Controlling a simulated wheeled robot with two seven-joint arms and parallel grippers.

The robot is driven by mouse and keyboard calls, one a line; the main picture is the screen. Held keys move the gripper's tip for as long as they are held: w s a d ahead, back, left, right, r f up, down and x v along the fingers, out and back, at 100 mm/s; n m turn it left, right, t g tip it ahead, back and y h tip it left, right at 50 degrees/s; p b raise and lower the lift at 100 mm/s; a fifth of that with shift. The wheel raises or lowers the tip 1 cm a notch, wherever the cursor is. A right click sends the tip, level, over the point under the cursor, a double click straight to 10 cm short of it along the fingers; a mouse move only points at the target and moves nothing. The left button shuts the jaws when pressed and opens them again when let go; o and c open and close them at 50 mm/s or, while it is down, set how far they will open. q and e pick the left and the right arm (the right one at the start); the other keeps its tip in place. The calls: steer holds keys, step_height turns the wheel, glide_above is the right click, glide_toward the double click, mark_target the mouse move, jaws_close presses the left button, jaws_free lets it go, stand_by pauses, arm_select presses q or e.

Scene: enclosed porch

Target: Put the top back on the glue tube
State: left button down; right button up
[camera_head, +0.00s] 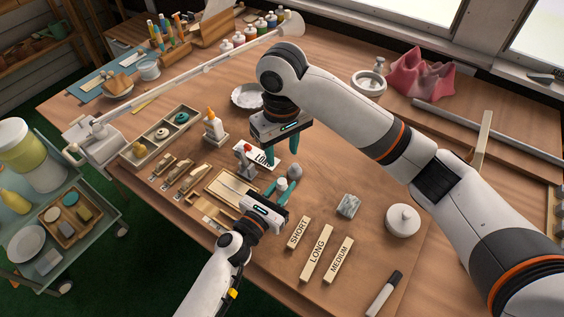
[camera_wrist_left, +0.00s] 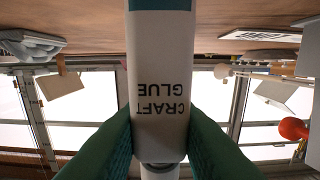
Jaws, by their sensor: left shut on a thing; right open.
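My left gripper (camera_head: 280,189) has its green fingers closed around a white tube printed CRAFT GLUE. In the left wrist view the tube (camera_wrist_left: 160,70) fills the middle, with a teal band at one end and its narrower end between the fingers (camera_wrist_left: 160,145). In the head view, the gripper hides most of the tube. A small grey rounded piece (camera_head: 295,171) shows just beyond the left fingers; I cannot tell whether it is the top or part of the tube. My right gripper (camera_head: 282,153) is open, fingers pointing down, just above and behind the left one.
A white glue bottle with an orange tip (camera_head: 213,124) stands in a holder.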

mark_target(279, 188)
steer(key=shift+r, duration=0.9)
arm_select(q)
steer(key=shift+c, duration=2.3)
jaws_free()
steer(key=shift+s+a+r+p, duration=0.35)
steer(key=shift+s+a, duration=0.1)
steer(key=shift+s, duration=0.25)
steer(key=shift+s+a+r+p, duration=0.3)
steer(key=shift+s+a, duration=0.2)
steer(key=shift+s, duration=0.15)
steer(key=shift+s+a+r+p, duration=0.35)
steer(key=shift+s+a, duration=0.1)
steer(key=shift+s, duration=0.25)
arm_select(e)
steer(key=shift+r, duration=0.95)
arm_select(q)
steer(key=shift+s, duration=0.1)
arm_select(e)
steer(key=shift+f, duration=0.1)
